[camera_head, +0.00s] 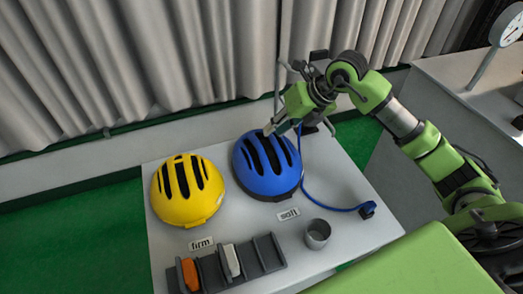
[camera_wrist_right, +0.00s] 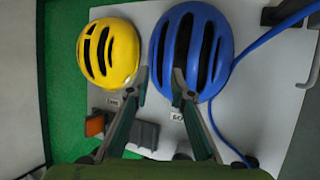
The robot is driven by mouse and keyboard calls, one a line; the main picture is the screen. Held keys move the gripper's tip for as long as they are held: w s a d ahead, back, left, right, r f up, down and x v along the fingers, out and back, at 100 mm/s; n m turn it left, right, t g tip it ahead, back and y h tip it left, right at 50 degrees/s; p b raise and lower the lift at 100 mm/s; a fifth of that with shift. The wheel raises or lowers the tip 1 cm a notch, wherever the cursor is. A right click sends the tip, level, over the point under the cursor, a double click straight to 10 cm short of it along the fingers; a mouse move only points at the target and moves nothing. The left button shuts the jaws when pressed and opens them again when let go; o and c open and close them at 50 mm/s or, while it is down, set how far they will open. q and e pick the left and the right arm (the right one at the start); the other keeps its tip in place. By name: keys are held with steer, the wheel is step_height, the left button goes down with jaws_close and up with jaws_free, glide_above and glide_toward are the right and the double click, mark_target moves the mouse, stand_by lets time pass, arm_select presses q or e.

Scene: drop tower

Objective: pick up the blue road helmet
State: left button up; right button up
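The blue road helmet (camera_head: 278,185) sits dome up on the white table, right of a yellow helmet (camera_head: 185,208). In the right wrist view the blue helmet (camera_wrist_right: 192,45) lies beyond my fingers. My right gripper (camera_head: 283,128) is at the helmet's far edge in the head view. In the wrist view my right gripper (camera_wrist_right: 161,80) has its two fingers apart with nothing held between them. One fingertip is by the helmet's left edge and the other overlaps the shell. I cannot tell whether they touch it. My left gripper is not in view.
A grey cup (camera_head: 317,234), a "soft" label (camera_head: 288,214), a "firm" label (camera_head: 200,244) and a dark slotted rack (camera_head: 245,262) with orange and white pieces stand nearer.

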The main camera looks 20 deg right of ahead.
mark_target(274, 141)
steer(key=d+h, duration=0.2)
steer(key=d, duration=0.3)
steer(key=shift+m, duration=0.4)
steer(key=p+x, duration=0.2)
steer(key=x, duration=0.6)
steer(key=shift+f, duration=0.15)
steer(key=shift+w+a+f+p, duration=0.2)
steer(key=shift+w+f+p, duration=0.2)
steer(key=shift+p, duration=0.2)
steer(key=p+x, duration=0.1)
steer(key=x, duration=0.2)
steer(key=shift+w+f, duration=0.1)
steer(key=shift+f, duration=0.05)
steer(key=shift+w+a+f, duration=0.1)
steer(key=shift+w+f, duration=0.05)
steer(key=shift+f, duration=0.3)
jaws_close()
